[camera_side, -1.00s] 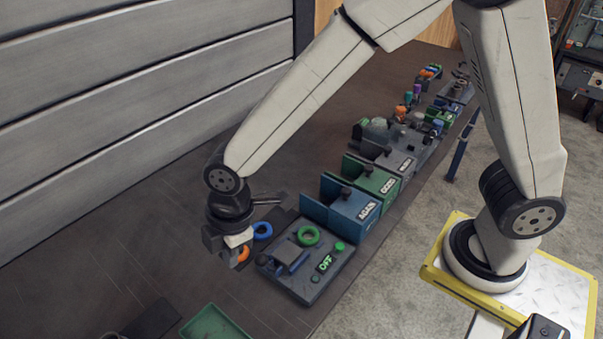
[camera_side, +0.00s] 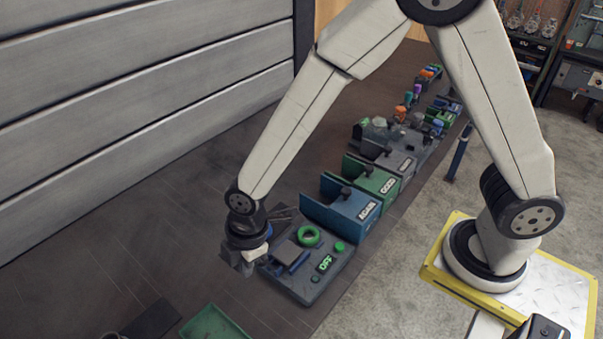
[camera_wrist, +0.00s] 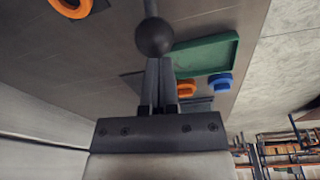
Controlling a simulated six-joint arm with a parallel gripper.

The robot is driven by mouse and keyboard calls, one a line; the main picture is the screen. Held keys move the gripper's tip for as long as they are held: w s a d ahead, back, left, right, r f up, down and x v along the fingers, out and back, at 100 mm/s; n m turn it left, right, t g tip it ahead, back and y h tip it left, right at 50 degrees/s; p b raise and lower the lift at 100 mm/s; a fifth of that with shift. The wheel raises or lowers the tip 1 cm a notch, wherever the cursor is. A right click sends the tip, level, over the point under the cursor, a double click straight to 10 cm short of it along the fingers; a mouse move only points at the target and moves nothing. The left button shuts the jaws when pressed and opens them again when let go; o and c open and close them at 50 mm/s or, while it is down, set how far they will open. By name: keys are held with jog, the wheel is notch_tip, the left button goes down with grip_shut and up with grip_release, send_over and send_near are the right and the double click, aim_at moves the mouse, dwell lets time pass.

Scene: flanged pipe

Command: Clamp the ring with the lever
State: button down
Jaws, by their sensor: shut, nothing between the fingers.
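In the wrist view a dark rod with a round black ball knob (camera_wrist: 155,37), looking like the lever, comes in from the top edge. My gripper (camera_wrist: 158,64) has its fingers shut together, with tips appearing at the knob's lower edge; contact cannot be told. In the side view my gripper (camera_side: 238,266) is low at the left edge of a grey fixture (camera_side: 312,287). A green ring (camera_side: 309,236) lies on this fixture, beside a dark block (camera_side: 290,256) and a green "OFF" sign (camera_side: 326,263). The knob is not distinguishable in the side view.
A green tray (camera_side: 214,323) lies in front; the wrist view also shows an orange ring (camera_wrist: 70,5), another orange ring (camera_wrist: 187,88) and a blue one (camera_wrist: 220,82). The bench at left is bare.

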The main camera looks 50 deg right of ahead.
jog(key=shift+d+r, duration=0.1)
jog(key=shift+d, duration=0.25)
